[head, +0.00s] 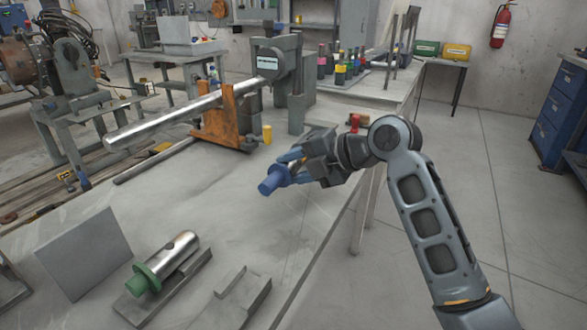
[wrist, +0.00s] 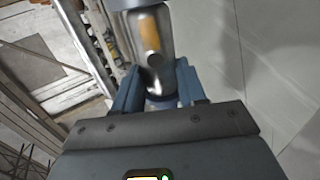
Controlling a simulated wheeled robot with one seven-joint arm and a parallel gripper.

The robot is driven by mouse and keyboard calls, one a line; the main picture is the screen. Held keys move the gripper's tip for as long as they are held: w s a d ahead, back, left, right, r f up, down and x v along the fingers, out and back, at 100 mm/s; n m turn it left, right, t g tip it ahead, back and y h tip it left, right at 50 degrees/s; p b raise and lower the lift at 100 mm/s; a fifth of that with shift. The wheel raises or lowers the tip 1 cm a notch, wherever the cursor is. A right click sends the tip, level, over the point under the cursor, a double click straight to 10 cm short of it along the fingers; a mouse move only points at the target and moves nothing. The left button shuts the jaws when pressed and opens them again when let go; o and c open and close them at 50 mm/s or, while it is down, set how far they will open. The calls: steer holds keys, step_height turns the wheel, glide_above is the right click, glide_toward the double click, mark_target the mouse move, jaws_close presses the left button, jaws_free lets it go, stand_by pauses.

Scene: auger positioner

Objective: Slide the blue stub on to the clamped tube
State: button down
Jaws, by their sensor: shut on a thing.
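My gripper (head: 286,170) is shut on the blue stub (head: 269,187), held above the bench's right part, its blue end pointing down-left in the head view. In the wrist view the stub's metal body (wrist: 150,45) shows between the blue fingers (wrist: 157,88). The long silver clamped tube (head: 165,118) runs from lower left up to a grey stand (head: 272,62) and passes over an orange support (head: 222,120). Its free end (head: 110,143) points left. The stub is apart from the tube, lying to the right of its free end.
A green-collared metal stub (head: 165,262) lies in a cradle at the bench front. Beside it is an empty cradle (head: 241,293), and a grey plate (head: 86,250) stands to the left. The bench middle is clear.

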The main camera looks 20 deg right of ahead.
steer(key=shift+w+d+r+b, duration=0.1)
steer(key=shift+w+d+b, duration=0.7)
steer(key=shift+d, duration=0.35)
steer(key=shift+w+d+b, duration=0.6)
steer(key=shift+w+d, duration=0.25)
steer(key=shift+d, duration=0.25)
stand_by(0.6)
steer(key=c, duration=0.7)
jaws_free()
steer(key=shift+o, duration=0.8)
steer(key=shift+f, duration=0.25)
steer(key=v, duration=0.8)
steer(key=shift+r+p, duration=0.2)
steer(key=shift+p, duration=0.2)
steer(key=shift+a, duration=0.1)
